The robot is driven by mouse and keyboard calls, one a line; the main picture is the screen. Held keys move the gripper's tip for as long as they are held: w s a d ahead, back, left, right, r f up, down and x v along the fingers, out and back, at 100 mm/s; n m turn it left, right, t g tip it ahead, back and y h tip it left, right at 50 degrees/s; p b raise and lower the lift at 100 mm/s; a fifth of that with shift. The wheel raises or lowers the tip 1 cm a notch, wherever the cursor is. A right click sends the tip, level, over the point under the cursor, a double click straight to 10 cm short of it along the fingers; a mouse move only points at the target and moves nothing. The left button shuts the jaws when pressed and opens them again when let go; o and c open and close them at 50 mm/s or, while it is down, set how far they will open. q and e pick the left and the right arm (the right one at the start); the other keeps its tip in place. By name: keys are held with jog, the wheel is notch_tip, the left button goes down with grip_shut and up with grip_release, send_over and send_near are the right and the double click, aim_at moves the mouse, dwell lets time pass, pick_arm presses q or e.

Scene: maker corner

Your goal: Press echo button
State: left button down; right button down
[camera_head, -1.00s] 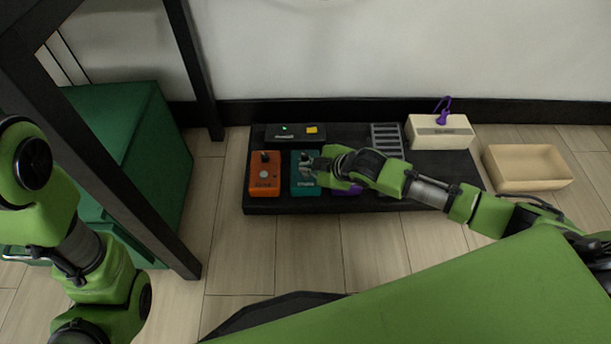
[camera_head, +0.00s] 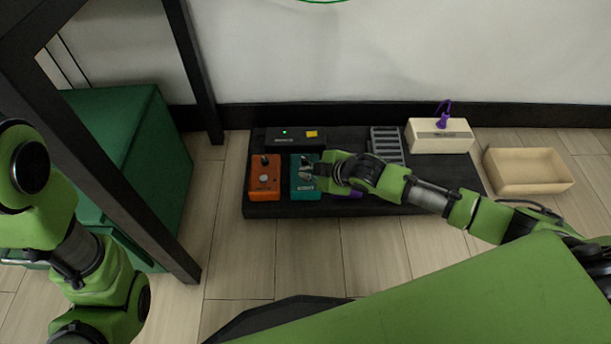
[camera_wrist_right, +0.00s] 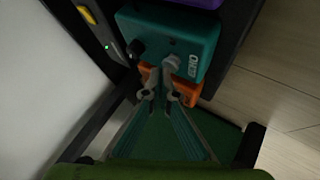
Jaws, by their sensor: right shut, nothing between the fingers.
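The teal echo pedal (camera_head: 303,188) stands on the black board, just right of the orange pedal (camera_head: 264,179). In the right wrist view the teal pedal (camera_wrist_right: 190,30) carries lettering, a black knob and a grey button (camera_wrist_right: 172,63). My right gripper (camera_head: 311,173) is over the teal pedal's right part in the head view, shut and empty. In the right wrist view its fingers (camera_wrist_right: 160,92) are close to the grey button; I cannot tell whether they touch it. My left arm is at the left edge; its gripper is out of view.
A purple pedal, mostly hidden, lies under my right arm. Behind are a black box (camera_head: 292,141) with a green light and a grey slatted block (camera_head: 386,146). A cream box (camera_head: 440,140) and wooden tray (camera_head: 528,184) stand right, a green cabinet (camera_head: 150,150) left.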

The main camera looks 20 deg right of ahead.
jog(key=shift+f, duration=0.1)
dwell(0.5)
jog(key=shift+f, duration=0.4)
